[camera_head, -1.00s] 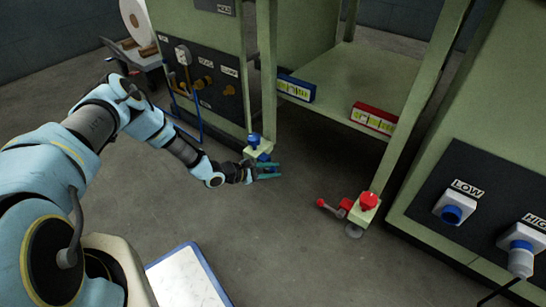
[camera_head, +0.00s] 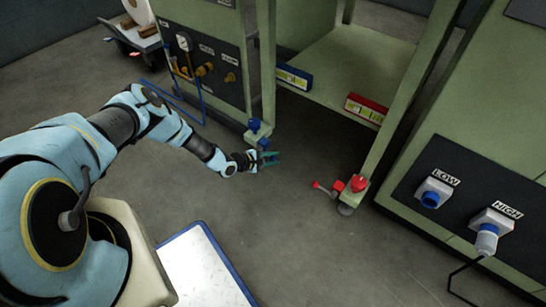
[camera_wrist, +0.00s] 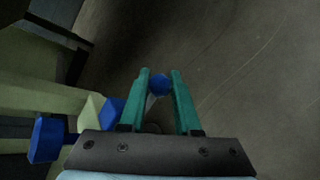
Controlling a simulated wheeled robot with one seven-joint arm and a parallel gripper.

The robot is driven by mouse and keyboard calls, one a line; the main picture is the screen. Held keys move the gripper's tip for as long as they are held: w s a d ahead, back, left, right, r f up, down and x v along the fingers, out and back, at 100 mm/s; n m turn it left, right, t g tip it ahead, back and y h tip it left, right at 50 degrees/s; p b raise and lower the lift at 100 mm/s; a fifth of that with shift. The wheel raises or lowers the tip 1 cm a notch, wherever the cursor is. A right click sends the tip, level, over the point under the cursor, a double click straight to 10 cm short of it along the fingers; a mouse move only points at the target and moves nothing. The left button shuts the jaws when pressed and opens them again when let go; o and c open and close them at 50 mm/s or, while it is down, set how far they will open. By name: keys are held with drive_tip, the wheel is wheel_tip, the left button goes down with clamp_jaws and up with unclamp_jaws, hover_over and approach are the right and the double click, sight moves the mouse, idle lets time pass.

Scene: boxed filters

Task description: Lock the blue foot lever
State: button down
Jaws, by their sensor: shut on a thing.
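The blue foot lever is on the left green leg's foot, below a blue knob (camera_head: 254,124). Its blue block (camera_head: 263,143) shows beside the foot. My gripper (camera_head: 270,158) is low by the floor, just in front of this foot, with teal fingers. In the wrist view the lever's blue ball end (camera_wrist: 160,84) lies between the fingertips of my gripper (camera_wrist: 160,76), and the jaws are shut on the lever. The blue block (camera_wrist: 114,110) and blue knob (camera_wrist: 46,139) show to the left. The lever's shaft is mostly hidden by the fingers.
A similar foot with a red knob (camera_head: 360,182) and red lever (camera_head: 326,188) stands to the right. Blue (camera_head: 294,78) and red (camera_head: 367,110) boxes sit on the green shelf (camera_head: 340,65). A blue-edged white board (camera_head: 205,270) is at the front. Open grey floor lies between.

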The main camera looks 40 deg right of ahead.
drive_tip(key=shift+a+f, duration=0.1)
drive_tip(key=shift+f, duration=0.05)
drive_tip(key=c, duration=0.6)
unclamp_jaws()
drive_tip(key=p+v, duration=0.4)
drive_tip(key=v, duration=0.6)
drive_tip(key=shift+a+r, duration=0.25)
drive_tip(key=shift+a, duration=0.1)
drive_tip(key=shift+w, duration=0.1)
